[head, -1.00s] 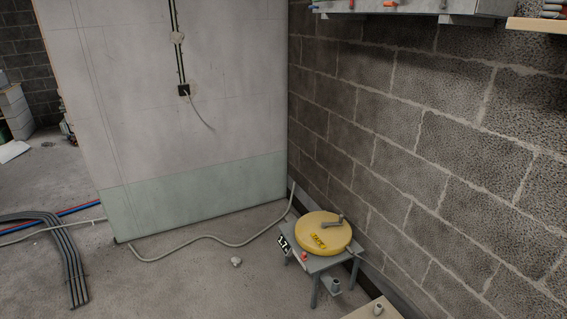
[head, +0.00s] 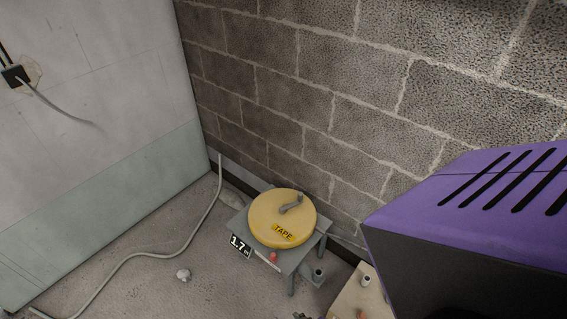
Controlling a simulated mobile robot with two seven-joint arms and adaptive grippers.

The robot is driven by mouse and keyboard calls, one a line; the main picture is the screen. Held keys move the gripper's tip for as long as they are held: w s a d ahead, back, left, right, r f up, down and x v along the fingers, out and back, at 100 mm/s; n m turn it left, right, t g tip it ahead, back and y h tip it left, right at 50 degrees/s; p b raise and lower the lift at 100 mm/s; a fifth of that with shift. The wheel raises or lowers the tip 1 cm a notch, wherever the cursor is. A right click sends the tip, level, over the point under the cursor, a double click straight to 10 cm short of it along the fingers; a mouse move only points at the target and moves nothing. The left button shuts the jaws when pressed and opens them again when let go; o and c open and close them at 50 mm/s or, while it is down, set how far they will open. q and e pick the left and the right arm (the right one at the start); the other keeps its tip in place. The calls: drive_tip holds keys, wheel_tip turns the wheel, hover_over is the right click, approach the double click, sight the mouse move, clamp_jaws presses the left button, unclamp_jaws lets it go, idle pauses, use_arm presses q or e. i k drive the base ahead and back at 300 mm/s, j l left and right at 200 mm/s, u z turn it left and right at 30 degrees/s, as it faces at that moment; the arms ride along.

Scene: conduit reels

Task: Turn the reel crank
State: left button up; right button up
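The yellow reel (head: 265,219) marked TAPE lies flat on a small grey stand near the block wall. Nothing touches the reel or the crank. A purple and black part fills the right side of the view; it looks like part of my own arm. Neither of my grippers is in view.
The grey stand (head: 287,266) bears a 1.7 m label (head: 240,245) and a red knob (head: 273,257). A pale conduit (head: 150,254) snakes over the floor to the left. The block wall (head: 300,100) rises close behind. A light board (head: 350,299) is at the lower right.

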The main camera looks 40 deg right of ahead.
sight(282, 209)
drive_tip(key=i+l+z, duration=0.1)
drive_tip(key=i+z, duration=0.2)
drive_tip(key=z, duration=0.15)
drive_tip(key=i+z, duration=0.35)
drive_tip(key=z, duration=0.15)
drive_tip(key=i+j+z, duration=0.2)
drive_tip(key=z, duration=0.25)
drive_tip(key=i+z, duration=0.45)
drive_tip(key=i, duration=0.1)
